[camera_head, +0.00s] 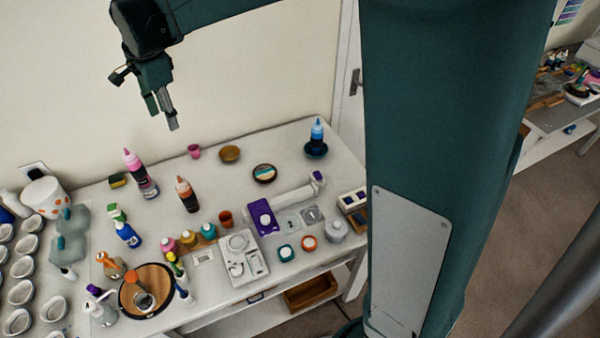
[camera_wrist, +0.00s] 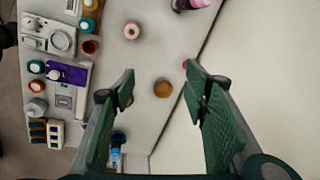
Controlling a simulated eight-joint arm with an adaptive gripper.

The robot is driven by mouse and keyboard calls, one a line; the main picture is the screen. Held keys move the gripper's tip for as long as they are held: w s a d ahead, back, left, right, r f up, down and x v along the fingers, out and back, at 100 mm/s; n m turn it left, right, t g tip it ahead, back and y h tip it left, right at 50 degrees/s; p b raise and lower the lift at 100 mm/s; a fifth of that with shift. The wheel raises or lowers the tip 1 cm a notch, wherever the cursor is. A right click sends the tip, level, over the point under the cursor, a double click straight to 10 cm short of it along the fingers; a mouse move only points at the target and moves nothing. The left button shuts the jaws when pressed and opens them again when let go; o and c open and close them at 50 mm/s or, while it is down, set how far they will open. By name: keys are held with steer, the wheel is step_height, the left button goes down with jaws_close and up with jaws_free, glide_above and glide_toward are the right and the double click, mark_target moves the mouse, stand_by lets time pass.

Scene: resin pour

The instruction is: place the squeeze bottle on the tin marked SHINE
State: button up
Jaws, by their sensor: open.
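Several squeeze-type bottles stand on the table: a pink-topped one (camera_head: 133,160), a brown one (camera_head: 186,194) and a blue one (camera_head: 317,132) in a dark blue dish. I cannot tell which one is meant. A round tin (camera_head: 264,173) with a striped lid lies at the table's middle; its lettering is too small to read. My gripper (camera_head: 163,115) is high above the back of the table, apart from everything. In the wrist view my gripper (camera_wrist: 160,72) is open and empty, with the left finger probably hiding the tin.
A brown bowl (camera_head: 229,154) and a pink cup (camera_head: 194,151) stand near the back wall. A purple-and-white device (camera_head: 263,218), a white tray (camera_head: 243,257) and several small jars crowd the front. Clear tabletop lies around the round tin.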

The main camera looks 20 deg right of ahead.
steer(key=s+d+r+n+t, duration=0.15)
steer(key=s+d+n, duration=0.35)
steer(key=s+d, duration=0.7)
steer(key=s+d+r+n+t, duration=0.15)
steer(key=s+d+n, duration=0.35)
steer(key=s+d, duration=0.6)
steer(key=s+d+f+n+t, duration=0.1)
steer(key=s+f+n, duration=0.1)
steer(key=s, duration=0.4)
steer(key=s+d+f+n+t, duration=0.1)
steer(key=s+d+f+n, duration=0.1)
steer(key=s, duration=0.4)
steer(key=shift+f+h, duration=0.4)
steer(key=shift+f, duration=0.35)
